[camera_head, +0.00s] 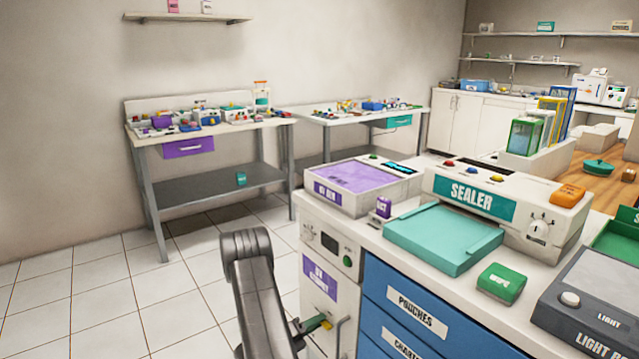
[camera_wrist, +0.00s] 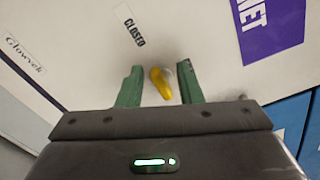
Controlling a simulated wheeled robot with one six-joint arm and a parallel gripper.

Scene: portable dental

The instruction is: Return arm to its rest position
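My arm (camera_head: 255,290) reaches down in front of the white UV cabinet (camera_head: 318,250) in the head view. My gripper (camera_wrist: 160,67) has its two green fingers apart in the wrist view. A yellow knob or lever (camera_wrist: 160,84) on the cabinet's white face sits between the fingers, with a small gap on each side.
A counter with a sealer (camera_head: 480,200), a teal tray (camera_head: 440,238) and blue drawers (camera_head: 420,310) stands right of the arm. A metal handle (camera_head: 338,335) is near the gripper. Tiled floor (camera_head: 100,300) at left is clear. A workbench (camera_head: 215,185) stands behind.

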